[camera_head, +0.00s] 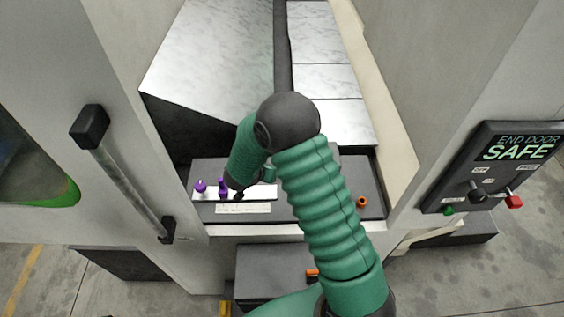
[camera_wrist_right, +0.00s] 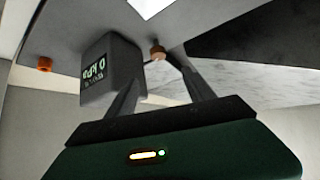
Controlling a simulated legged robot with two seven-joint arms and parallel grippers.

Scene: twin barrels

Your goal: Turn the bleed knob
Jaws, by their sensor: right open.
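An orange-brown knob (camera_wrist_right: 157,50) shows in the right wrist view, just beyond and between my right fingertips; no label on it can be read, so I cannot tell for sure that it is the bleed knob. My right gripper (camera_wrist_right: 157,64) is open around or just short of it; contact is unclear. A grey box with a "0 kPa" display (camera_wrist_right: 97,72) is beside the left finger. In the head view my green arm reaches down into the machine opening and hides most of the gripper and that knob. My left gripper is not in view.
A second orange knob (camera_wrist_right: 44,64) shows farther left in the wrist view. In the head view, purple knobs (camera_head: 200,186) stand on a white strip, and an orange ring-like part (camera_head: 361,202) is at the right. A door handle (camera_head: 127,175) and an "END DOOR SAFE" panel (camera_head: 495,165) flank the opening.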

